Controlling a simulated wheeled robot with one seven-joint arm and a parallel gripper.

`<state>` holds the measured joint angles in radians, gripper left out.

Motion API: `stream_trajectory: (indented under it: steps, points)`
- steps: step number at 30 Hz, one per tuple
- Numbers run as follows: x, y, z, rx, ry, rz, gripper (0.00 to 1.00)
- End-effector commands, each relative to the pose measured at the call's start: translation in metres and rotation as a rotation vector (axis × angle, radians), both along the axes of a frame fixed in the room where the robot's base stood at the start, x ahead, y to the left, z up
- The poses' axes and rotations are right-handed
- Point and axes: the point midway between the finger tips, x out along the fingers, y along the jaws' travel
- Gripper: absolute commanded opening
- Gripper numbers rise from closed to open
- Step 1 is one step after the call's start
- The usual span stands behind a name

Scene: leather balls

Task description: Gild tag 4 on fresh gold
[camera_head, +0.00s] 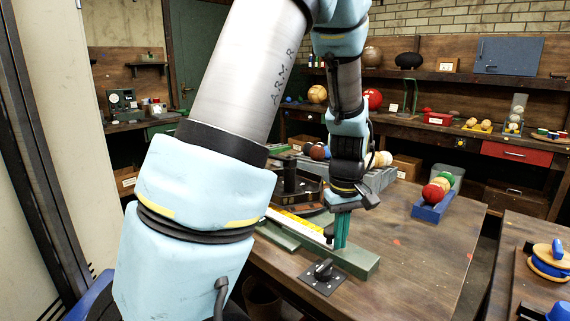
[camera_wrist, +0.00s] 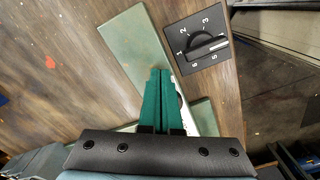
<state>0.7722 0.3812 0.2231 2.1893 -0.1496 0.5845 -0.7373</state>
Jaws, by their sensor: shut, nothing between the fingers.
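My gripper (camera_head: 341,240) has its teal fingers shut together, pointing down at the green base (camera_head: 358,263) on the workbench. In the wrist view the shut fingertips (camera_wrist: 160,72) appear over the green plate (camera_wrist: 135,40), with nothing between them; I cannot tell whether they touch it. A black numbered dial (camera_head: 322,273) lies just in front of the base. In the wrist view the dial (camera_wrist: 205,45) reads 1, 2, 3, 5 and 6; no 4 is legible, and its pointing end is unclear. A long yellow-and-white strip (camera_head: 300,225) lies left of my fingers. I cannot make out tags or gold foil.
A blue tray (camera_head: 430,210) with red, tan and green balls stands right of my gripper on the bench. A dark tool stand (camera_head: 290,180) is behind the strip. A second bench with blue items (camera_head: 548,265) is at right. The bench's front right is clear.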

Motion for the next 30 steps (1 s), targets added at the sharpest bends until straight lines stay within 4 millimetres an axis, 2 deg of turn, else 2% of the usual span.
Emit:
stream_trajectory:
  steps: [30]
  points:
    - [0.053,0.057,0.000,0.000,0.000,0.002,0.00]
